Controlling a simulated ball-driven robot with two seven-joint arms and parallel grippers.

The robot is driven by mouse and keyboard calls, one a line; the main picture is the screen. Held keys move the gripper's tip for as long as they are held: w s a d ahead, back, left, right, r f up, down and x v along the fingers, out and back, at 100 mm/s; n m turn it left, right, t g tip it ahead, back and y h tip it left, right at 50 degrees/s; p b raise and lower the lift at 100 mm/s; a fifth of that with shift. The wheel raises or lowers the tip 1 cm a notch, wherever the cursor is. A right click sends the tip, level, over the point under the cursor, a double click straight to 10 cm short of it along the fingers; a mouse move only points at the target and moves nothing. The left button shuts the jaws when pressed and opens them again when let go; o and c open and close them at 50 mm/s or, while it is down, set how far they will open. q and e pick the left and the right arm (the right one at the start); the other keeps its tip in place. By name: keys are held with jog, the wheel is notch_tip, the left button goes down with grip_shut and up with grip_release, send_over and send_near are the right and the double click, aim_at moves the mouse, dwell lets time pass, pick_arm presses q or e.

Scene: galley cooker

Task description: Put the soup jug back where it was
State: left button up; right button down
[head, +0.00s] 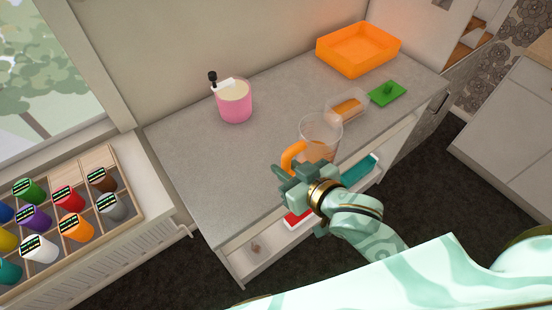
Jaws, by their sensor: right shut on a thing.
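A clear jug (320,130) with an orange handle (292,157) is at the front edge of the grey counter (198,170). I take it to be the soup jug. It looks roughly upright. My right gripper (291,175) is shut on the jug's handle, at the near left side of the jug. The fingers partly hide the handle and the jug's lower part. I cannot tell whether the jug's base touches the counter. My left gripper is not in view.
A pink pot (235,105) stands at the back left. An orange tray (357,52), a clear container (346,106) and a green lid (387,94) are at the right. The counter's left part is clear.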

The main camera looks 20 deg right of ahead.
jog(key=w+f+b, duration=0.1)
jog(key=w+f, duration=0.2)
jog(key=w, duration=0.1)
jog(key=w+a+f+b, duration=0.1)
jog(key=w+f+b, duration=0.1)
jog(key=w+f, duration=0.1)
jog(key=w+f+b, duration=0.1)
jog(key=w+f, duration=0.2)
jog(key=w, duration=0.2)
jog(key=shift+w+a, duration=0.3)
jog(key=shift+a, duration=0.1)
jog(key=shift+w+f+b, duration=0.25)
jog(key=shift+f+b, duration=0.05)
jog(key=shift+b, duration=0.05)
notch_tip(320, 180, down, 3)
jog(key=shift+f+b, duration=0.1)
jog(key=shift+b, duration=0.6)
jog(key=c, duration=1.3)
grip_release()
